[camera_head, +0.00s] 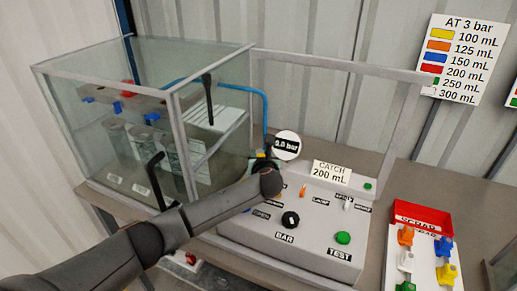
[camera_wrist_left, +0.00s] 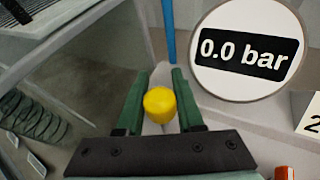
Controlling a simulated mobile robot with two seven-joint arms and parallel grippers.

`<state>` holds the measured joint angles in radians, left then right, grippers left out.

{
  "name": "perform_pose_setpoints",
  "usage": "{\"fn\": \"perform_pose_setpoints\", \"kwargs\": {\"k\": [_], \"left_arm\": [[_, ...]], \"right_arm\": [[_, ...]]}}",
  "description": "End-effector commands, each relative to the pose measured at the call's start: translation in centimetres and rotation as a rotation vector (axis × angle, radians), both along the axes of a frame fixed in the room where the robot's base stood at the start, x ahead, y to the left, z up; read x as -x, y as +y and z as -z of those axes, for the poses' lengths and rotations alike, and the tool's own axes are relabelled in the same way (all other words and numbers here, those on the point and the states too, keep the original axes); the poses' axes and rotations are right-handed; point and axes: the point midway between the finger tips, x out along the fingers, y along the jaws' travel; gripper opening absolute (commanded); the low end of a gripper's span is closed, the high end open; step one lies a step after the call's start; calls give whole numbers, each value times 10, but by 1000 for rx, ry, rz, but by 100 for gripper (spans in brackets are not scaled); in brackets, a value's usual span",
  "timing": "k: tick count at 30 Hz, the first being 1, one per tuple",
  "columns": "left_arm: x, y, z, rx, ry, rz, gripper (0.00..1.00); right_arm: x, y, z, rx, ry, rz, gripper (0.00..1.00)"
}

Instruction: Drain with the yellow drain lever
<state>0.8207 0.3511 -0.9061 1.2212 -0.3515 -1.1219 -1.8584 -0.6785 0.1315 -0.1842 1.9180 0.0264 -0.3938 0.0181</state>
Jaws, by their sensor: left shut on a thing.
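The yellow drain lever (camera_wrist_left: 159,104) shows in the left wrist view as a round yellow knob. My left gripper (camera_wrist_left: 161,76) has its two green fingers on either side of the knob and is shut on it. In the head view my left arm (camera_head: 225,203) reaches over the white control panel (camera_head: 260,237), and its wrist hides the lever. The round gauge (camera_wrist_left: 246,50) behind the fingers reads 0.0 bar; it also shows in the head view (camera_head: 287,145). My right gripper is in neither view.
A glass enclosure (camera_head: 180,96) stands left of the panel. A clear framed screen (camera_head: 340,68) rises behind the panel. The panel carries a black BAR knob (camera_head: 291,219), a green TEST button (camera_head: 343,238) and a CATCH 200 mL sign (camera_head: 332,172). A red tray (camera_head: 424,213) stands right.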

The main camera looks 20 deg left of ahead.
Motion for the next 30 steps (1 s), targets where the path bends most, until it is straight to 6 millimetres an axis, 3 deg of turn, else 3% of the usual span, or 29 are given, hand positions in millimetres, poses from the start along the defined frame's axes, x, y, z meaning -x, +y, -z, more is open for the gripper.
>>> {"fn": "perform_pose_setpoints", "kwargs": {"k": [6,15,16,24,30], "left_arm": [[-7,1,4,-6,94,-1,0],[-7,1,5,-5,100,0,0],[-7,1,5,-5,100,0,37],[-7,0,4,-4,97,1,66],[-7,-2,3,-2,95,5,66]], "right_arm": [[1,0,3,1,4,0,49],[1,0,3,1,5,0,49],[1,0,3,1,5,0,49],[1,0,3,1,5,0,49],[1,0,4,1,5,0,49]]}}
